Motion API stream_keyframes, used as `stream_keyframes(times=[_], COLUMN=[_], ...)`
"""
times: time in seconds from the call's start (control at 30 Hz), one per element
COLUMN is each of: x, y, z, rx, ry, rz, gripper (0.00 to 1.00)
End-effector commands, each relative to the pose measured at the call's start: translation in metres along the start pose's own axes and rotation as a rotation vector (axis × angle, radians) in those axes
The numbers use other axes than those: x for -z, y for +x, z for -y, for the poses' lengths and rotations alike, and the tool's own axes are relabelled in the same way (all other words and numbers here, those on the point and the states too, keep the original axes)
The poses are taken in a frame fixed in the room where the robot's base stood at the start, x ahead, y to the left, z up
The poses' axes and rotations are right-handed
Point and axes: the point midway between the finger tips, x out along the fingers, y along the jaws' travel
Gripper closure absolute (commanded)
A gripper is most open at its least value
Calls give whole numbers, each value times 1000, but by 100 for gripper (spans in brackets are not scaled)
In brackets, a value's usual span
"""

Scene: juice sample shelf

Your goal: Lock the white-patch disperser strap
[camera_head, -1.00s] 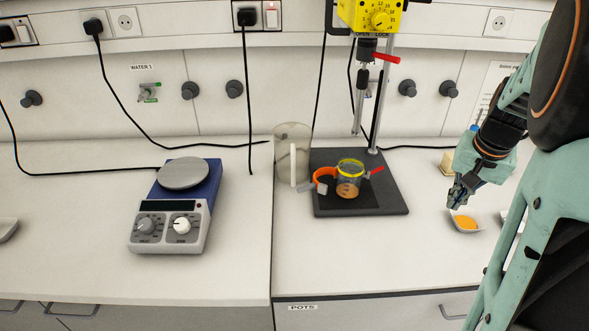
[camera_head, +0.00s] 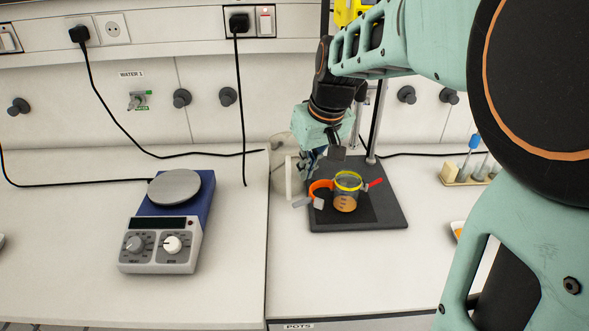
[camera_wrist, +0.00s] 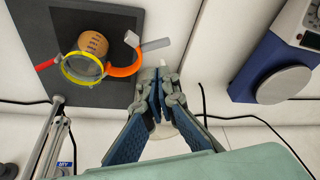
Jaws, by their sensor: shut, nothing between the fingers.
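The orange strap (camera_head: 319,187) curves open to the left of a small beaker (camera_head: 344,203) holding orange-brown contents. It has a white patch (camera_head: 318,203) and a grey lever (camera_head: 300,203). A yellow ring (camera_head: 348,181) circles the beaker's upper part, with a red lever (camera_head: 373,184) on its right. In the wrist view, the orange strap (camera_wrist: 124,66) and its grey lever (camera_wrist: 156,44) lie just beyond my fingertips. My gripper (camera_head: 308,168) is shut and empty above the left rear side of the strap, apart from it. In the wrist view my gripper (camera_wrist: 158,78) points toward the lever.
A clear jug (camera_head: 279,165) with a white handle stands close behind and left of my gripper. The beaker is on the black stand base (camera_head: 390,217), whose yellow disperser head (camera_head: 345,12) is partly hidden by my arm. A blue hotplate (camera_head: 172,220) stands left. The front bench is clear.

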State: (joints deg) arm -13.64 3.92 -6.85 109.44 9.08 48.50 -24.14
Motion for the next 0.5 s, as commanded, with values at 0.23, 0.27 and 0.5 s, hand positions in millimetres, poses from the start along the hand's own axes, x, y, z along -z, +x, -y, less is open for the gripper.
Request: stream_keyframes(times=[0.23, 0.27, 0.5], x=[-1, -1, -1], y=[35, 41, 81], z=[2, 2, 2], rx=[3, 3, 2], ry=[-4, -4, -3], rz=[4, 6, 3], gripper=[100, 100, 100])
